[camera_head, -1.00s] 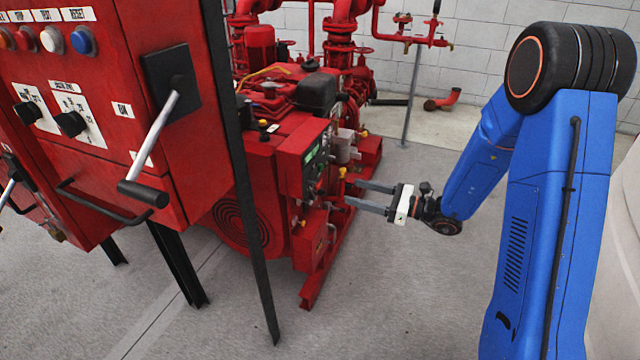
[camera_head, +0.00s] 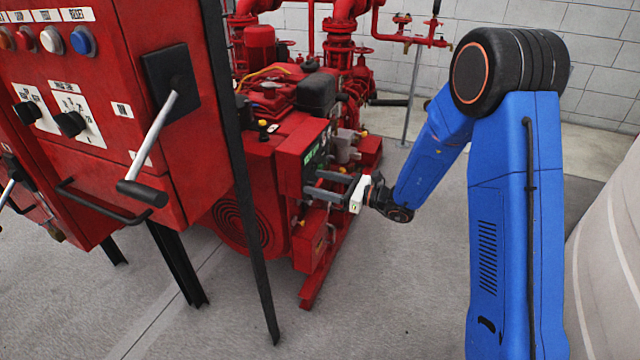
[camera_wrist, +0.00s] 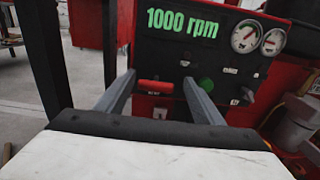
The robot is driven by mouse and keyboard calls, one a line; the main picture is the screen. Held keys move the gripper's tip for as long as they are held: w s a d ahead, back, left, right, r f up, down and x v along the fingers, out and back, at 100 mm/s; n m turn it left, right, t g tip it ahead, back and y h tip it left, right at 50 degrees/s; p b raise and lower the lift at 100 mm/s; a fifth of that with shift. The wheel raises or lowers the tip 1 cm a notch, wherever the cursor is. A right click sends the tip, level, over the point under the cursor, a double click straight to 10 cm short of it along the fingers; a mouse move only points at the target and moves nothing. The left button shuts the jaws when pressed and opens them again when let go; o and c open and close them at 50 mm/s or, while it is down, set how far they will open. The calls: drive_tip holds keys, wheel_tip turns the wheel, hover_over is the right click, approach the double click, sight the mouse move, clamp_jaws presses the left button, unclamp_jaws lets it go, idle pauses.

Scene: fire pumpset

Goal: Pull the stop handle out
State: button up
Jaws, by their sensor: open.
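The stop handle appears to be the red bar-shaped grip (camera_wrist: 155,86) low on the dark engine panel (camera_wrist: 185,60) in the wrist view. The small label under it is too small to read. My gripper (camera_wrist: 159,79) is open, and its two grey fingers reach toward the panel. The red handle shows between the fingertips, closer to the left one. In the head view my gripper (camera_head: 314,183) is at the front of the red engine panel box (camera_head: 303,150). I cannot make out the handle there, and I cannot tell whether the fingers touch anything.
A green button (camera_wrist: 206,84) lies beside the right finger. Two gauges (camera_wrist: 258,38) and a green "1000 rpm" display (camera_wrist: 182,22) are above. In the head view a red control cabinet (camera_head: 110,60) with a dark post (camera_head: 235,150) stands left. Grey floor (camera_head: 400,300) is open in front.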

drive_tip(key=shift+c, duration=0.3)
drive_tip(key=c, duration=1.4)
drive_tip(key=shift+v, duration=1)
drive_tip(key=shift+c, duration=0.3)
drive_tip(key=o, duration=1.5)
drive_tip(key=shift+w+d, duration=0.1)
drive_tip(key=shift+d, duration=0.05)
drive_tip(key=v, duration=1.7)
drive_tip(key=shift+d+r, duration=0.1)
drive_tip(key=shift+d, duration=0.15)
